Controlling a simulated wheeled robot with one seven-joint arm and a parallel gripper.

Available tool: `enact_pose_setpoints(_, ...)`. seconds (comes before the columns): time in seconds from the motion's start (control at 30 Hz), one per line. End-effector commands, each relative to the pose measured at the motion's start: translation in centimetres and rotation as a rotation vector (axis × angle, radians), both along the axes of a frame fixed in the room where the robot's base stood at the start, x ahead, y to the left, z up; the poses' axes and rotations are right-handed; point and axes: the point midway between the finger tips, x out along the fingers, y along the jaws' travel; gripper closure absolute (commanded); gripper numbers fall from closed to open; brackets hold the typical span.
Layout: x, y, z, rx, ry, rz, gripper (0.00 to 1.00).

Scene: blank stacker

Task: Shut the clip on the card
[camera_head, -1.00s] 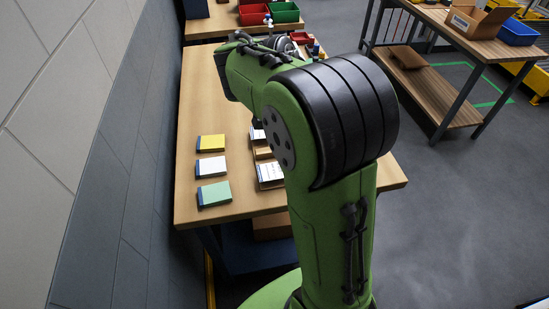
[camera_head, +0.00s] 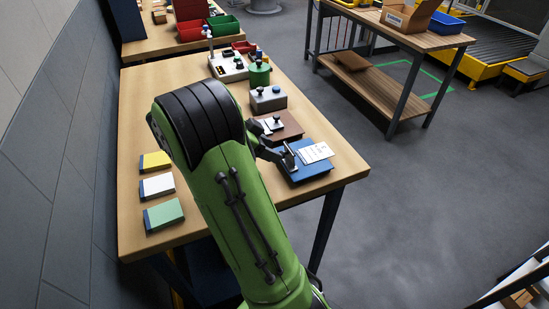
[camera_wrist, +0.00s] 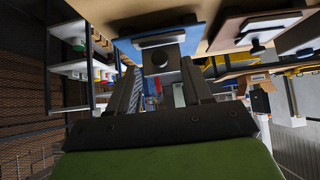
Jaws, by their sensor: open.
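A blue board (camera_head: 301,172) lies at the front right corner of the table with a white printed card (camera_head: 316,152) on it. My gripper (camera_head: 288,160) is at the board's left edge, beside the card. The knob sits on a dark plate by the blue board (camera_wrist: 185,22) and seems to belong to the clip. I cannot tell whether the fingers touch it or how far the clip stands open.
A brown board (camera_head: 290,125) with a small knobbed plate lies just behind the blue one. Yellow, white and green (camera_head: 164,214) pads lie at the left. The table's front right edge is close.

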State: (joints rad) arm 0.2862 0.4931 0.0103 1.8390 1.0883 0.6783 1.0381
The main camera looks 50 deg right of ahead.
Motion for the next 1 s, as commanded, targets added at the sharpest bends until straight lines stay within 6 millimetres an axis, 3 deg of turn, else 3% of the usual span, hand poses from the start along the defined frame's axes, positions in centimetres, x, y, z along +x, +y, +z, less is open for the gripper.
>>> enact_pose_setpoints(0.17,-0.9,-1.5,-1.9,0.001,0.002,-0.001,0.5)
enact_pose_setpoints(0.47,-1.0,-1.8,-2.1,0.001,0.0,0.002,0.5)
enact_pose_setpoints(0.8,-1.0,-1.8,-2.0,0.001,0.001,0.001,1.0)
enact_pose_setpoints(1.0,-1.0,-1.8,-2.0,0.007,-0.005,0.001,1.0)
